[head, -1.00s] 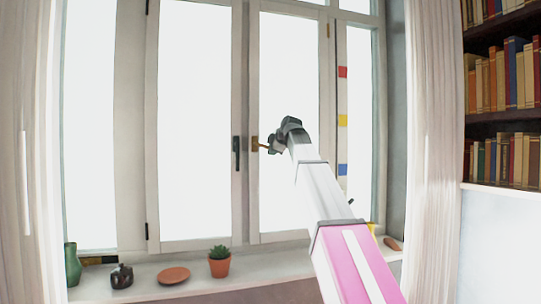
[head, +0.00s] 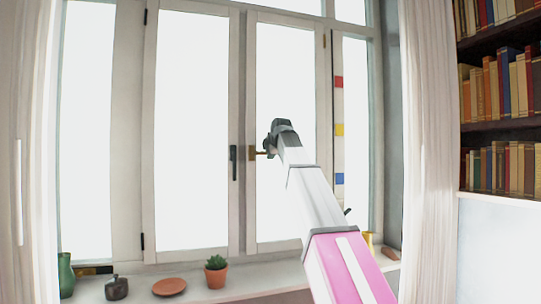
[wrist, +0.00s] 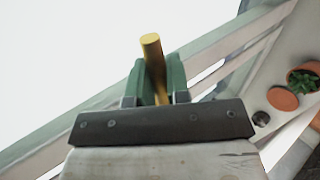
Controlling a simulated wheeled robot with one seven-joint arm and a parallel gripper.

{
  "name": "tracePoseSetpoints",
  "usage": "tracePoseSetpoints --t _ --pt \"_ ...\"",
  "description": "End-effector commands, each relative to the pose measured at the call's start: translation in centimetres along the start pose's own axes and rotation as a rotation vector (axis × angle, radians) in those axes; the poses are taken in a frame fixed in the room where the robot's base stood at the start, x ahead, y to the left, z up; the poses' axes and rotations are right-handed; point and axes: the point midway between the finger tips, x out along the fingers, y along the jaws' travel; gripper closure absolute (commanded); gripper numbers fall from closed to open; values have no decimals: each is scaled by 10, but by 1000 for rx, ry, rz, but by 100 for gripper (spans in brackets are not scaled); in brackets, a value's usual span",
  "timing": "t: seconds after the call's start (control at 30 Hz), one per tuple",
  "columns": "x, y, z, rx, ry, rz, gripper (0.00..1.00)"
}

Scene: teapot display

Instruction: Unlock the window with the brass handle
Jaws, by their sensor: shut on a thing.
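The brass handle (head: 255,154) sits on the frame of the right window sash in the head view, its bar pointing about level to the right. In the wrist view the bar (wrist: 152,55) stands out between my two green fingers. My gripper (head: 268,148) is at the bar's right end and shut on it. The window (head: 247,215) looks closed, with its two sashes meeting in the middle. A dark handle (head: 234,163) hangs upright on the left sash, just left of the brass one. My gripper hides part of the bar in the head view.
A curtain (head: 431,150) and bookshelf (head: 502,120) stand right.

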Motion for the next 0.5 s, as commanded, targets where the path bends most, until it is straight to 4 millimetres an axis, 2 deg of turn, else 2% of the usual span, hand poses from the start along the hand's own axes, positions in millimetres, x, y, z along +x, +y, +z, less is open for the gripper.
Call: tracePoseSetpoints --t 0.13,0.17,0.2,0.23,0.5 --pt "0 0 0 -5 -1 0 100" --pt "0 0 0 -4 -1 1 74" --pt "0 0 0 -4 -1 1 61" --pt "0 0 0 -4 -1 1 58" --pt "-1 0 0 -2 0 1 58"
